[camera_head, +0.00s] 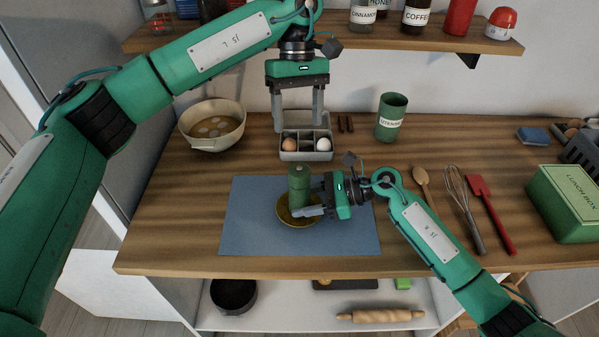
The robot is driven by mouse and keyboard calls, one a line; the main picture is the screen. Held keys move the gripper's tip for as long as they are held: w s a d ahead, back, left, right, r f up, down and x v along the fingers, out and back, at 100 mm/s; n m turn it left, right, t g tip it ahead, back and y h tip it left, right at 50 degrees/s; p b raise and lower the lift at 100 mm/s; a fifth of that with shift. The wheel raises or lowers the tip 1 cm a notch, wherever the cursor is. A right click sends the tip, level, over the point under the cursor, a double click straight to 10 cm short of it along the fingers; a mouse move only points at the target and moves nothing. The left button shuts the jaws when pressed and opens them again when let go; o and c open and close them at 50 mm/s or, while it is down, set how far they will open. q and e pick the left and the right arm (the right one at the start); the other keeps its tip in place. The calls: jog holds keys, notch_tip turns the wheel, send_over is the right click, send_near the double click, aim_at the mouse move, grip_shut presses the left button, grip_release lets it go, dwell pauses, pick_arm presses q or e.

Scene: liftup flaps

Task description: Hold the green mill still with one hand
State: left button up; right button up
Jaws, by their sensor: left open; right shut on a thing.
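The green mill (299,187) stands upright on a round yellowish dish (284,216), which lies on the blue mat (245,238). My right gripper (308,200) reaches in from the right and is shut on the mill, low on its body. My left gripper (299,125) is higher up and farther back, pointing down with its fingers apart. It is over the egg tray (305,155), which holds a brown egg (289,145) and a white egg (323,144). Its fingers hold nothing that I can see.
A bowl (212,125) stands back left and a green canister (391,117) back right. A wooden spoon (422,183), whisk (462,200) and red spatula (490,210) lie right of the mat. A green lunch box (566,204) stands far right. A shelf (400,38) with jars hangs above.

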aim_at(299, 169)
pick_arm(q)
jog(key=s+n+t, duration=0.4)
jog(key=n, duration=2.2)
jog(key=shift+n, duration=0.3)
notch_tip(299, 169, down, 11)
jog(key=shift+d+f, duration=0.1)
jog(key=c, duration=1)
